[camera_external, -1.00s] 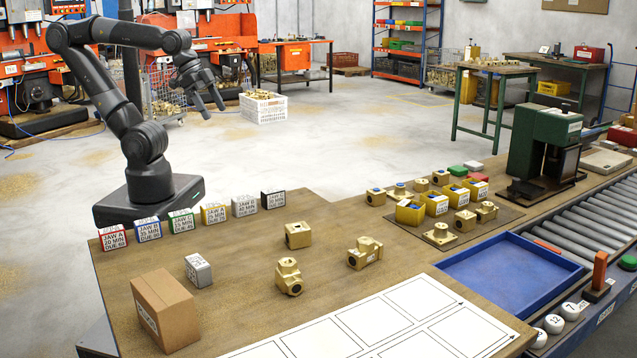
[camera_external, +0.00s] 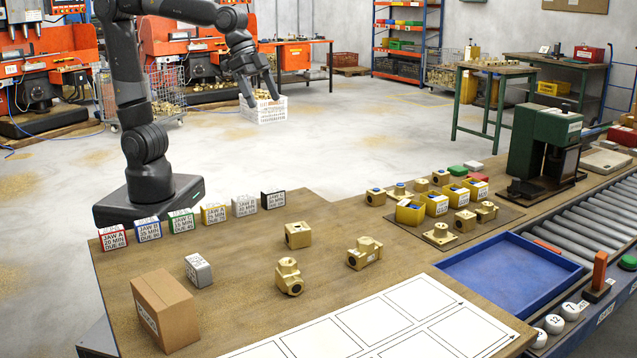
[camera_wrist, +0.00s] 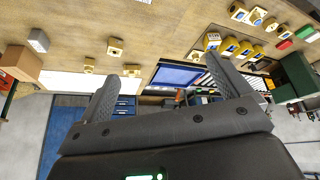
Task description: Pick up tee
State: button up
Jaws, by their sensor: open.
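Three loose brass fittings lie on the wooden table. One has a long body with a side branch, like a tee (camera_external: 365,253); it shows small in the wrist view (camera_wrist: 132,71). Another, with an upright neck and a side opening (camera_external: 289,277), stands to its left (camera_wrist: 89,65). A squarish brass block (camera_external: 298,235) lies behind them (camera_wrist: 115,47). I cannot tell for sure which is the tee. My gripper (camera_external: 262,100) is open and empty, high and well apart from all three. Its two fingers spread wide in the wrist view (camera_wrist: 160,72).
A cardboard box (camera_external: 165,311) and a grey block (camera_external: 198,271) stand at the left. Labelled jaw blocks (camera_external: 180,222) line the back edge. A board (camera_external: 455,240) with more fittings and yellow bins, a blue tray (camera_external: 510,270) and a green machine (camera_external: 545,145) are at the right.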

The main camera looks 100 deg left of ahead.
jog(key=w+d+f+m, duration=0.1)
jog(key=w+d, duration=0.4)
jog(key=w, duration=0.4)
jog(key=m+g+h, duration=0.1)
jog(key=m, duration=0.3)
send_near(362, 239)
jog(key=x, duration=1.1)
jog(key=shift+f, duration=0.4)
jog(key=shift+c, duration=0.5)
jog(key=shift+r, duration=0.15)
jog(key=c, duration=1.4)
